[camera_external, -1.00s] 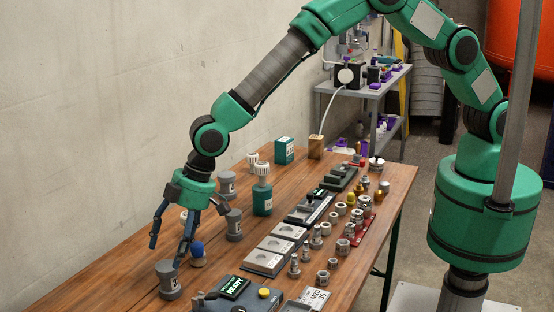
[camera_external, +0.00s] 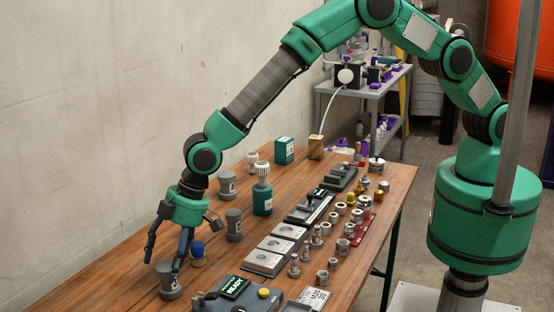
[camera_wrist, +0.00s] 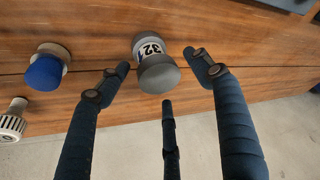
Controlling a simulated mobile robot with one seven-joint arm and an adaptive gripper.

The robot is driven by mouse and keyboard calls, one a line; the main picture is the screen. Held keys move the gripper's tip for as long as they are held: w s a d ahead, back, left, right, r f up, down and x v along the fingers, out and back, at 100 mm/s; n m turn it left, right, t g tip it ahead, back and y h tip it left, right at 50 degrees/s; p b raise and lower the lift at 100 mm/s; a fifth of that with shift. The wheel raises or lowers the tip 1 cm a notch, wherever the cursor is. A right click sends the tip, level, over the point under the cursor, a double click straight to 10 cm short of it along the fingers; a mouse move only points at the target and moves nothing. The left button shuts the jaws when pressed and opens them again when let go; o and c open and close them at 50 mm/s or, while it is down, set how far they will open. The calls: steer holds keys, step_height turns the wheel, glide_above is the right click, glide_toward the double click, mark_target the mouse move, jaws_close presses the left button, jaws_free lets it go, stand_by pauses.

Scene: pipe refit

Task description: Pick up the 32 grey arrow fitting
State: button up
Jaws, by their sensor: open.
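A grey fitting (camera_wrist: 157,75) with a white label reading 32 stands upright on the wooden bench in the wrist view. In the external view it is the grey fitting (camera_external: 168,284) at the near left edge of the bench. No arrow can be made out on it. My three-fingered gripper (camera_external: 163,266) is open and empty, pointing down just above this fitting. In the wrist view the fitting lies between and just beyond the spread fingertips (camera_wrist: 162,80); no contact can be told.
A blue-topped grey piece (camera_external: 198,253) stands close behind the gripper. Other grey fittings (camera_external: 234,225) stand farther back. A device with a READY display (camera_external: 236,288) sits to the right. A white-ribbed piece (camera_wrist: 14,122) shows in the wrist view. Bench (camera_external: 120,288) left of the fitting is clear.

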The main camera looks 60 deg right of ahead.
steer(key=shift+x, duration=0.9)
steer(key=shift+c, duration=0.5)
steer(key=c, duration=1.3)
steer(key=shift+o, duration=0.2)
steer(key=shift+r, duration=0.15)
step_height(320, 180, up, 10)
steer(key=shift+f+p, duration=0.1)
steer(key=shift+p, duration=0.55)
